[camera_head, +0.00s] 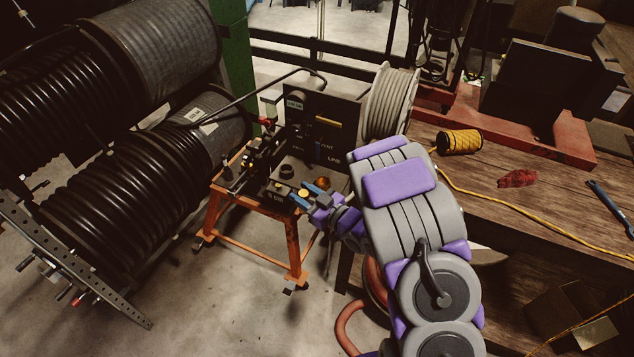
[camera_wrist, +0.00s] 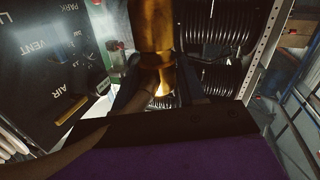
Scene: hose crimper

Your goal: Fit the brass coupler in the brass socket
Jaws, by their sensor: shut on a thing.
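My gripper (camera_head: 302,195) is at the front of the orange-legged crimper bench, its blue-tipped fingers closed around a small brass piece. In the wrist view the dark fingers of my gripper (camera_wrist: 163,85) stand on both sides of the brass coupler (camera_wrist: 165,78). A wider brass cylinder (camera_wrist: 153,28) rises above it in line; I cannot tell whether it is part of the coupler or the socket. In the head view a round brass part (camera_head: 322,183) sits just right of my fingertips, possibly the socket. Any contact between the brass parts is hidden.
A black panel (camera_head: 328,105) with white labels and a yellow bar stands behind the bench (camera_head: 293,240). Large black hose reels (camera_head: 130,180) crowd the left. A wooden table (camera_head: 490,225) with a yellow cord spool (camera_head: 459,141) is on the right. Floor in front is clear.

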